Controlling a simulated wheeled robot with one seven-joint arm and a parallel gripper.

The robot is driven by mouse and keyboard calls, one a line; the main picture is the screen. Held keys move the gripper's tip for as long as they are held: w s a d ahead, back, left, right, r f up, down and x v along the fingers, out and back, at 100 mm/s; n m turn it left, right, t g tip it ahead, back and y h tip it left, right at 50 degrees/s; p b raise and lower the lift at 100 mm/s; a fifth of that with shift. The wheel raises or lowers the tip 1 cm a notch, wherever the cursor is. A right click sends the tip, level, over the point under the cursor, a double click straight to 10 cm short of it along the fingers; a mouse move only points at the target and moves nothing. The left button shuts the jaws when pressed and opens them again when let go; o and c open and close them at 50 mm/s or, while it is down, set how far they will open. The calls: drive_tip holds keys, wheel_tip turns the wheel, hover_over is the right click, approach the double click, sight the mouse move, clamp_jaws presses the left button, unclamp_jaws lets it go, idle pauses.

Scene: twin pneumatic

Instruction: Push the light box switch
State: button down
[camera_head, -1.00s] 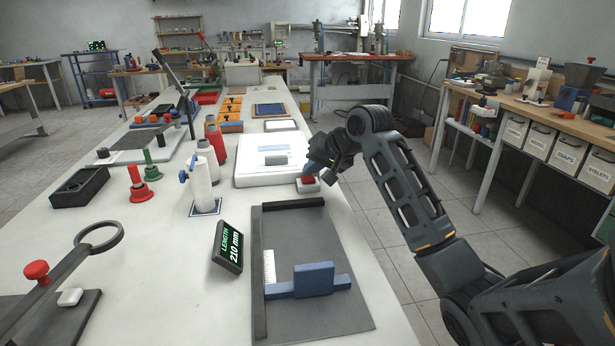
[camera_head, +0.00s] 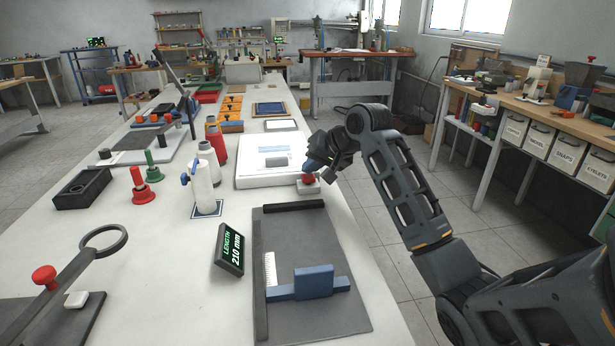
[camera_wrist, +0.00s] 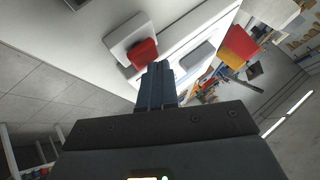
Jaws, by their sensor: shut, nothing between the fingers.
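The light box (camera_head: 240,174) is a flat white box near the table's right edge, with a bright panel and a small grey-blue block on top. Its switch (camera_head: 309,178) is a red cap on a small white base at the box's near right corner. My gripper (camera_head: 310,166) is shut and empty, with its blue fingertips just above and beside the red cap. In the wrist view the shut fingers (camera_wrist: 157,70) overlap the edge of the red switch (camera_wrist: 143,53). I cannot tell whether they touch it.
A grey board with a blue slider (camera_head: 313,282) and a length display (camera_head: 229,249) lie nearer. A white roll on a stand (camera_head: 202,187) and red spools (camera_head: 216,143) stand left of the box. Floor is open right of the table.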

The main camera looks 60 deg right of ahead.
sight(312, 177)
drive_tip(key=shift+r+p, duration=2.4)
drive_tip(key=shift+r, duration=0.35)
